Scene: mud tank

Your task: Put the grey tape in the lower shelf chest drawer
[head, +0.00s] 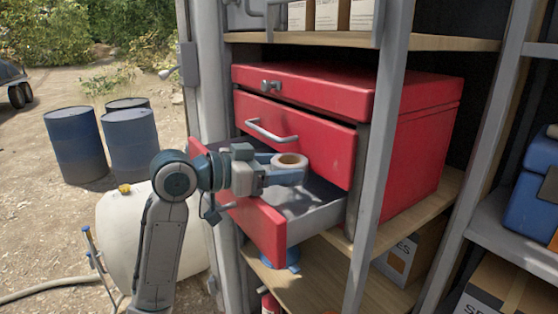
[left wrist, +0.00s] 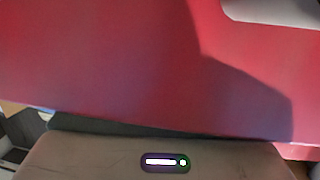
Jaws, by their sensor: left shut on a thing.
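The red chest (head: 415,150) stands on the wooden shelf, and its bottom drawer (head: 262,228) is pulled out, showing a grey inside. My left gripper (head: 285,172) reaches in from the left over the open drawer. It is shut on the grey tape roll (head: 291,160), which it holds over the drawer opening, below the handle of the drawer above. In the left wrist view a red chest surface (left wrist: 120,60) fills most of the picture, and the tape does not show there. My right gripper is not in view.
A grey shelf post (head: 375,150) stands in front of the chest's right part. Cardboard boxes (head: 412,250) sit on the lower shelf, and a blue case (head: 535,185) is at the right. Blue barrels (head: 75,145) and a white tank (head: 125,235) stand outside at the left.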

